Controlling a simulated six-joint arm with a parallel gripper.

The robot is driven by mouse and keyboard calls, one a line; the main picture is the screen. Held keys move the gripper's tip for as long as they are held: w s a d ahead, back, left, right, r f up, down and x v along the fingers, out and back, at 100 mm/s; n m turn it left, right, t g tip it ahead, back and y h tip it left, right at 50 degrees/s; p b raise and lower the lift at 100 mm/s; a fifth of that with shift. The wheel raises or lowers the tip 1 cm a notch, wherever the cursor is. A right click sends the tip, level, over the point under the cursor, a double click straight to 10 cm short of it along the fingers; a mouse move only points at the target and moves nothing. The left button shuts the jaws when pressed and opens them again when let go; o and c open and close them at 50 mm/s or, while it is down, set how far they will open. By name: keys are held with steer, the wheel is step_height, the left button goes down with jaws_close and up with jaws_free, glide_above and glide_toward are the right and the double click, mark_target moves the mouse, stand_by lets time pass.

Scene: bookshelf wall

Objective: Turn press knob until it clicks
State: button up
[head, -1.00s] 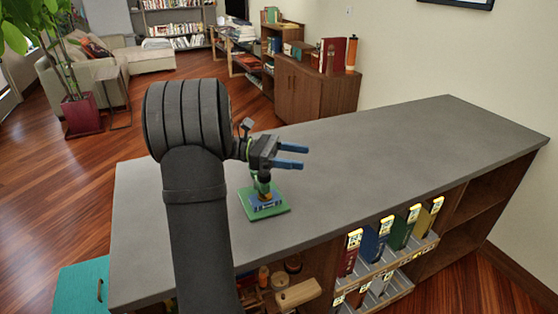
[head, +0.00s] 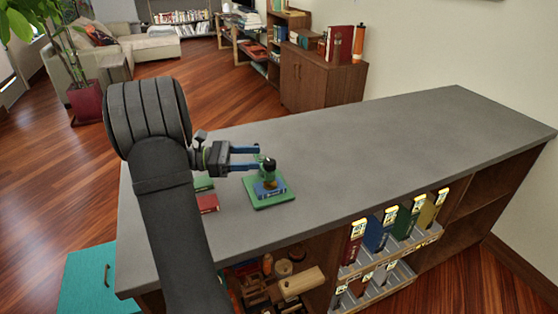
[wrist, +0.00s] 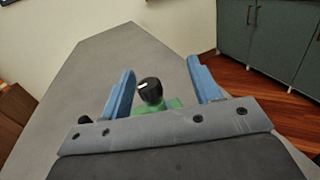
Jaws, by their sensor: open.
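The press knob (head: 269,165) is a black dial on top of a small green and blue device, which stands on a green base plate (head: 284,197) on the grey counter. In the wrist view the black knob (wrist: 151,90) with a white pointer mark shows ahead of my gripper, between the two blue fingers but nearer the left one. My gripper (head: 257,158) is open and level, with its blue fingers reaching from the left towards the knob. Its fingertips are close to the knob in the head view; I cannot tell whether they touch it.
A red block (head: 207,203) and a green block (head: 204,184) lie on the counter (head: 400,135) left of the base plate. Books in a lit rack (head: 376,236) and wooden items (head: 300,282) fill shelves below the front edge. The counter's right part is clear.

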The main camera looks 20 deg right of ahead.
mark_target(275, 162)
steer(key=w+a+f+n+t, duration=0.2)
steer(key=w+a+f+t, duration=0.15)
steer(key=a, duration=0.55)
steer(key=shift+h, duration=0.4)
steer(key=s+d, duration=0.1)
steer(key=d, duration=0.4)
steer(key=s+d, duration=0.1)
steer(key=d, duration=0.5)
steer(key=s+d, duration=0.1)
steer(key=d, duration=0.5)
steer(key=shift+f, duration=0.4)
steer(key=c, duration=1)
steer(key=shift+g, duration=0.25)
steer(key=m+g, duration=0.1)
steer(key=g, duration=0.1)
steer(key=m+g+y, duration=0.1)
steer(key=m+g, duration=0.1)
steer(key=shift+s+a+g+y, duration=0.1)
steer(key=shift+s+g+y, duration=0.1)
steer(key=shift+g+y, duration=0.1)
steer(key=shift+s+a+m+g+y, duration=0.1)
steer(key=shift+s+m+g+y, duration=0.1)
steer(key=shift+m+g+y, duration=1.35)
steer(key=shift+g+h, duration=0.35)
